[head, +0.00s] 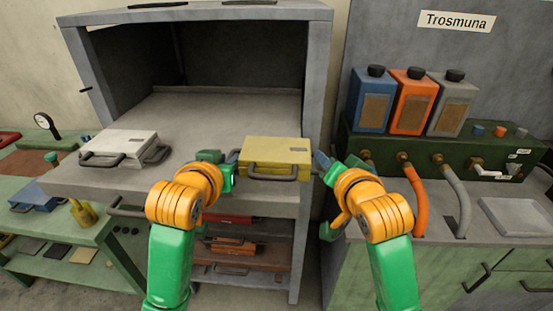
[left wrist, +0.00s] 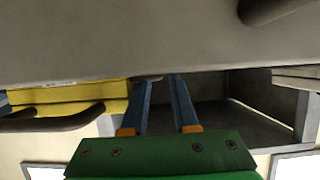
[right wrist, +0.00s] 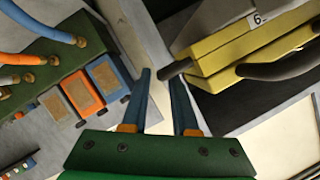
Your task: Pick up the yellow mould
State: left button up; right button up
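The yellow mould (head: 275,151) is a flat two-part case with a dark front handle. It lies at the front edge of the grey press shelf. It also shows in the left wrist view (left wrist: 70,97) and the right wrist view (right wrist: 225,60). My left gripper (head: 232,158) is at its left end, its fingers apart in the left wrist view (left wrist: 163,80). My right gripper (head: 321,162) is at its right end. In the right wrist view its fingers (right wrist: 160,77) are apart, with the mould's dark end grip close to the tips. I see neither gripper closed on the mould.
A white mould (head: 124,147) with dark handles lies to the left on the same grey shelf (head: 210,115). More moulds lie on racks below. At right, a green unit (head: 440,150) carries blue, orange and grey canisters and hoses. The shelf behind the yellow mould is clear.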

pick_arm(q)
grip_shut()
pick_arm(e)
grip_shut()
pick_arm(q)
jog(key=shift+w, duration=0.1)
dwell(0.8)
pick_arm(e)
jog(key=shift+w, duration=0.1)
